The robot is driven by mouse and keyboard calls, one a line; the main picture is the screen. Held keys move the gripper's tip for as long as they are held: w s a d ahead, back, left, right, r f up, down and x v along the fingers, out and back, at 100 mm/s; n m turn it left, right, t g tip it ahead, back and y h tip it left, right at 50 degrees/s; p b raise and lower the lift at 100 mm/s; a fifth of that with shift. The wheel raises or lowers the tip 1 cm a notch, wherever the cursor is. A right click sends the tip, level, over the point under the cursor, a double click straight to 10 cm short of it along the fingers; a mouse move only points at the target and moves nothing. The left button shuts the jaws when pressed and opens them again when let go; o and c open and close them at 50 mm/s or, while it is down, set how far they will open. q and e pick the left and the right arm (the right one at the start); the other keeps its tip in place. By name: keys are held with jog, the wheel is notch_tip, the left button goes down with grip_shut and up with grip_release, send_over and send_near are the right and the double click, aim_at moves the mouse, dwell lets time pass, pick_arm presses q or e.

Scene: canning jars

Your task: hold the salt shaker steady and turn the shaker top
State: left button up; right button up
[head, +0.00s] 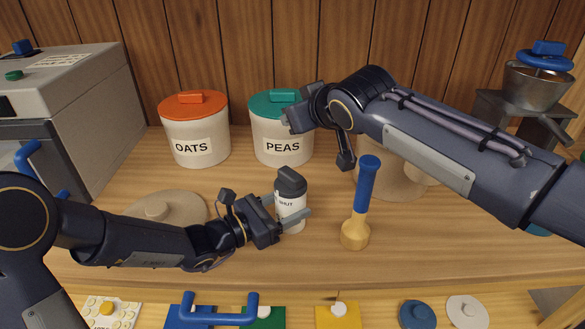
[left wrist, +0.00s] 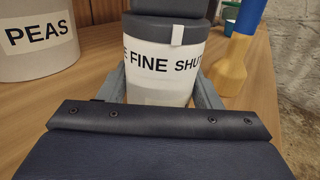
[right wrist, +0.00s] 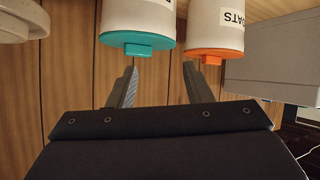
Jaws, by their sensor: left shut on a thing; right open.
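The salt shaker (head: 292,212) stands upright on the wooden table, white with a dark grey top (head: 290,182). Its label shows "FINE" and "SHUT" in the left wrist view (left wrist: 158,82), with a small white mark on the grey collar. My left gripper (head: 293,222) is shut on the shaker's white body, one finger on each side, below the top. My right gripper (head: 290,122) is open and empty, raised behind and above the shaker by the PEAS jar; its spread fingers show in the right wrist view (right wrist: 160,85).
The OATS jar (head: 195,135) with orange lid and PEAS jar (head: 270,140) with teal lid stand behind. A blue-handled wooden tool (head: 363,205) stands right of the shaker. A grey machine (head: 70,100) is at left, a metal hopper (head: 530,88) at right. Table between shaker and jars is clear.

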aim_at(291, 173)
jog(key=s+d+r+n+g+h, duration=0.1)
jog(key=s+r+n+g+h, duration=0.1)
jog(key=s+g, duration=0.65)
jog(key=shift+t, duration=0.35)
jog(key=x, duration=1.2)
jog(key=shift+s+a, duration=0.1)
jog(key=shift+s, duration=0.15)
jog(key=c, duration=1)
